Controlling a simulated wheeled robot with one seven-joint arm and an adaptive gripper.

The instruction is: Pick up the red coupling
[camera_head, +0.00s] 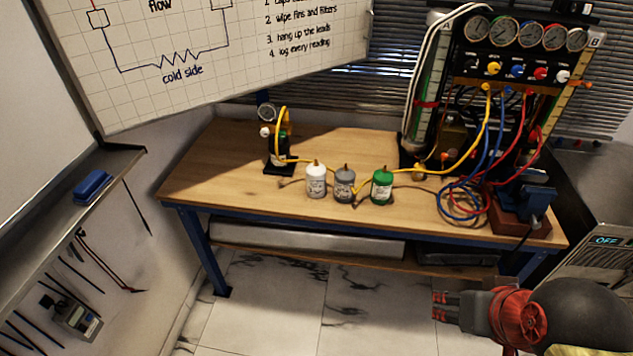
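I cannot make out for certain which part is the red coupling. Red parts show on the gauge rig (516,58) at the back right: a red knob (540,73) on its front panel and red hoses (532,150) hanging below it. The hoses coil down to the bench top, where their ends are too small to tell. My gripper (441,306) is at the lower right, above the tiled floor and in front of the bench. Its two red-tipped fingers point left with a gap between them and nothing held. It is well apart from the rig.
The wooden bench (225,165) carries a white bottle (316,182), a grey bottle (344,186), a green bottle (381,188) and a small pump-like unit (279,152). A blue vise (530,200) stands at the right front corner. A shelf (50,235) lies left. The floor in front is clear.

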